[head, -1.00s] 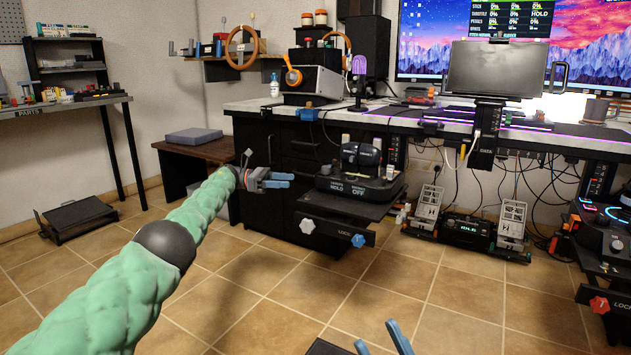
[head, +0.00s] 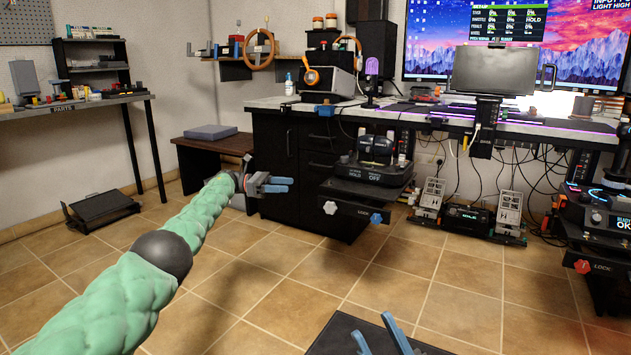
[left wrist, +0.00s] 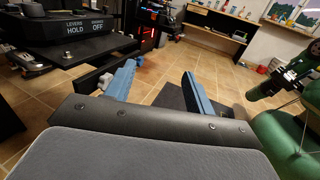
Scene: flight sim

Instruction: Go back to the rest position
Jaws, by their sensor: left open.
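My left gripper (head: 275,184) is at the end of the green padded arm, with its blue fingers apart and nothing between them. In the head view it appears in front of the dark desk cabinet, left of the lever unit. In the left wrist view its two blue fingers (left wrist: 160,84) are spread, with tiled floor visible beyond. My right gripper (head: 380,341) shows only partly at the bottom edge of the head view, its blue fingertips apart and empty.
The lever unit (head: 372,172) sits on a pulled-out shelf with white and blue knobs. A pedal set (head: 466,220) is on the floor under the desk. A black tray (head: 103,208) lies on the floor at left. Open tiled floor (head: 260,290) lies in front.

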